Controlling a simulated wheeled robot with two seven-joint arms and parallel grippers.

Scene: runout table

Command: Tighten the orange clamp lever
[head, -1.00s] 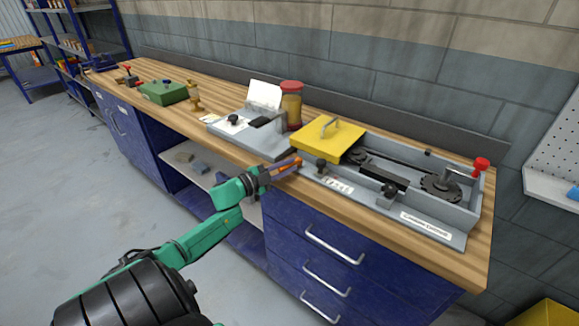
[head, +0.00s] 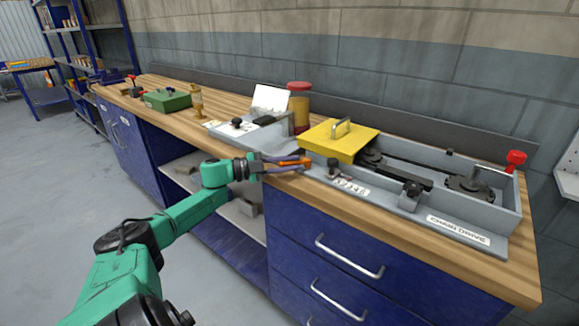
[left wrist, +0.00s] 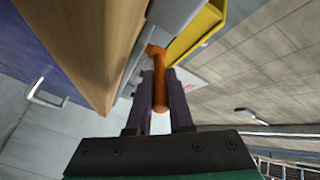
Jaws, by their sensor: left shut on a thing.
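The orange clamp lever (head: 294,162) is at the front left corner of the grey chain drive housing, near the bench's front edge. In the left wrist view the lever (left wrist: 159,82) lies between the two dark fingers, its rounded end toward the camera. My left gripper (head: 278,163) is shut on the lever; the fingers (left wrist: 160,104) sit on either side of it. The lever's far end meets the grey housing. My right gripper is not in view.
The yellow cover (head: 338,140) with a handle lies just behind the lever. The housing (head: 480,224) has black knobs and a red-knobbed crank (head: 515,158). A red-lidded jar (head: 299,108) and a green box (head: 167,100) stand on the wooden bench. Drawers (head: 345,262) are below its edge.

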